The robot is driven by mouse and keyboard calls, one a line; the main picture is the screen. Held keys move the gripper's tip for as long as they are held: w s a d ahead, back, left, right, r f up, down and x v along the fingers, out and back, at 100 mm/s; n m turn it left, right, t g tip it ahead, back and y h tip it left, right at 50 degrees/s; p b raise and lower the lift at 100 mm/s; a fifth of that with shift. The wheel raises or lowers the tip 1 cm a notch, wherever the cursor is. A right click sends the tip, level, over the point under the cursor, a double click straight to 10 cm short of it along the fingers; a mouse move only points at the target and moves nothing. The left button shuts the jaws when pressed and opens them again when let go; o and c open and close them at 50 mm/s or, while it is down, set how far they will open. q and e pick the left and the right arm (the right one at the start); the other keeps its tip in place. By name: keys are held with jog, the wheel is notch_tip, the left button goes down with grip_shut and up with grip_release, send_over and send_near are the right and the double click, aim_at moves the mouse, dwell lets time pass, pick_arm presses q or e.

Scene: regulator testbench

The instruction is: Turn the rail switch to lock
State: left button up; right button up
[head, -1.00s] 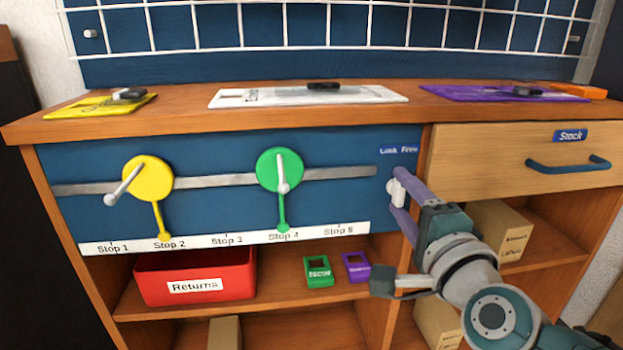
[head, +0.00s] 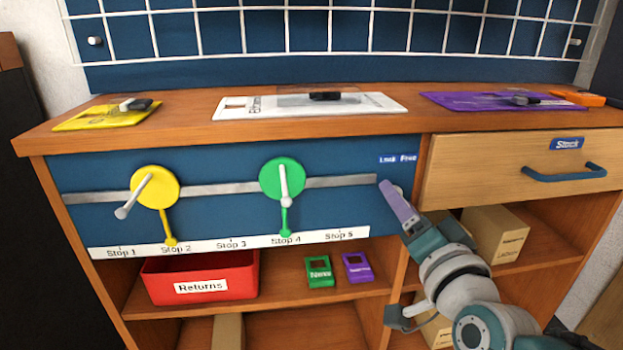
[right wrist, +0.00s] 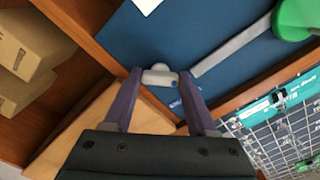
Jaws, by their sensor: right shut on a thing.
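The rail switch is a small pale grey knob (right wrist: 159,77) on the blue panel at the right end of the rail. In the head view it is mostly hidden behind the purple fingers of my right gripper (head: 388,187). A blue "Lock Free" label (head: 398,159) sits just above it. In the right wrist view the two fingers of my right gripper (right wrist: 160,73) are on either side of the knob's bar, shut on it. Which label word the knob points at cannot be told. My left gripper is not in view.
A grey rail (head: 337,182) carries a yellow disc (head: 158,188) and a green disc (head: 273,177) with handles. The Stock drawer (head: 480,175) is right of the switch. A red Returns bin (head: 230,274) and green and purple tags (head: 357,267) sit on the shelf below.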

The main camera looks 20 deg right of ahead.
dwell(0.6)
jog(key=o, duration=1.1)
jog(key=shift+o, duration=1.3)
jog(key=shift+r, duration=0.1)
